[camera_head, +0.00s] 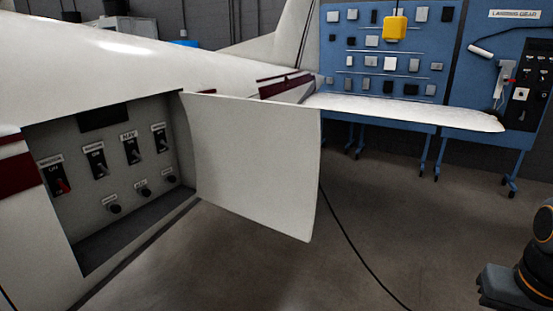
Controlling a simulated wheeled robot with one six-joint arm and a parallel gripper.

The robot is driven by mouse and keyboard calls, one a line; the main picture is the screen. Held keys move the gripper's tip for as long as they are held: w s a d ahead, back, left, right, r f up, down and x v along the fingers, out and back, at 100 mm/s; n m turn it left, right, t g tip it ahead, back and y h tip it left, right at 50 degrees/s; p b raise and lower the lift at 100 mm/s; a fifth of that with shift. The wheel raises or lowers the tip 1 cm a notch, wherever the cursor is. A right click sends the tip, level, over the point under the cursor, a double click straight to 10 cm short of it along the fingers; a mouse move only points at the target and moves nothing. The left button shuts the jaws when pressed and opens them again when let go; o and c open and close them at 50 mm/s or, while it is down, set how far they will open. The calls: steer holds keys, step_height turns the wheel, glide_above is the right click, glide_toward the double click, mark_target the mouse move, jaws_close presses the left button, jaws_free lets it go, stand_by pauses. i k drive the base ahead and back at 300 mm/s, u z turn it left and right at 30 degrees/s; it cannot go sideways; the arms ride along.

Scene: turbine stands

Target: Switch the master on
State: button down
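An open panel bay (105,222) in the side of the white aircraft holds a row of toggle switches. The leftmost switch (56,179) has a red lever and a small label above it that I cannot read for sure; it may be the master. Its lever appears to point down, but it is small and blurred. More black toggle switches (97,161) stand to its right, with small dark knobs (114,207) below. My gripper is not in view; only a dark part of my arm with an orange ring shows at the right edge.
The white bay door (262,165) stands open to the right of the switches. A white wing or tail surface (410,109) extends behind it. Blue wheeled panels (440,62) stand at the back, one labelled landing gear. A black cable (350,245) crosses the otherwise clear floor.

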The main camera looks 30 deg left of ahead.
mark_target(66, 189)
steer(key=i, duration=2.8)
steer(key=u, duration=4)
steer(key=k, duration=0.55)
steer(key=u, duration=0.45)
steer(key=i, duration=0.5)
steer(key=u, duration=0.7)
steer(key=i, duration=0.85)
steer(key=u, duration=0.05)
